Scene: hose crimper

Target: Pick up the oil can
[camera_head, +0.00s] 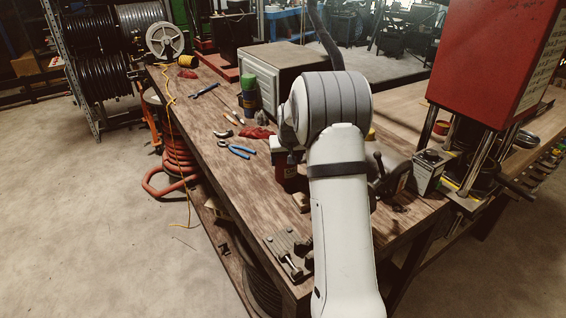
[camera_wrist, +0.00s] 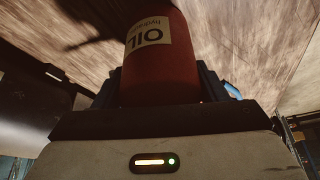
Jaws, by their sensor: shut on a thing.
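The oil can is a dark red cylinder with a cream label reading OIL; the can (camera_wrist: 158,75) fills the upper middle of the wrist view. My gripper (camera_wrist: 160,95) is shut on it, with a dark finger on either side of the can. In the head view a small part of the red can (camera_head: 291,180) shows just left of my arm, over the workbench. My arm hides the rest of it and most of the gripper there. I cannot tell whether the can touches the bench.
A vise-like metal fixture (camera_head: 290,252) sits at the near edge. A red press (camera_head: 490,60) stands at the right.

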